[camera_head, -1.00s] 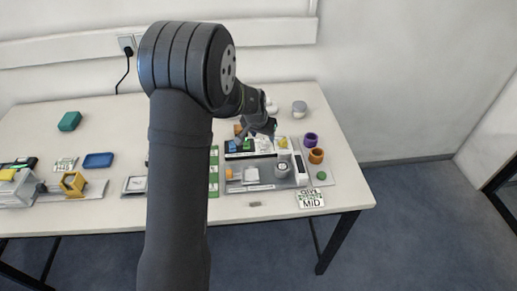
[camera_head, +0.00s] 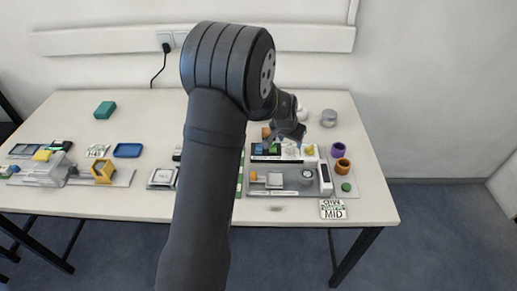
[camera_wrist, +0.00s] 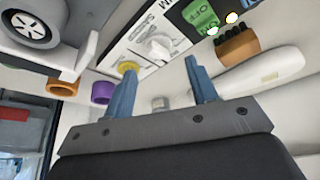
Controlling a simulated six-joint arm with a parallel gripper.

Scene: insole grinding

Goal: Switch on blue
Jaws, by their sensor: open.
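A control panel stands at the back of the grey station, under my gripper. In the head view its blue part (camera_head: 258,149) and green part (camera_head: 275,149) sit on a black section at the left. In the wrist view the green switch (camera_wrist: 201,14) reads OFF, with two glowing lamps (camera_wrist: 222,24) beside it. The blue part is not clearly in the wrist view. My gripper (camera_wrist: 161,68) is open and empty, fingers apart over the panel; contact cannot be told.
A purple ring (camera_head: 338,149) and an orange ring (camera_head: 342,165) stand right of the panel. An orange-brown block (camera_wrist: 238,46) lies near the green switch. A grey round object (camera_head: 328,118) stands behind.

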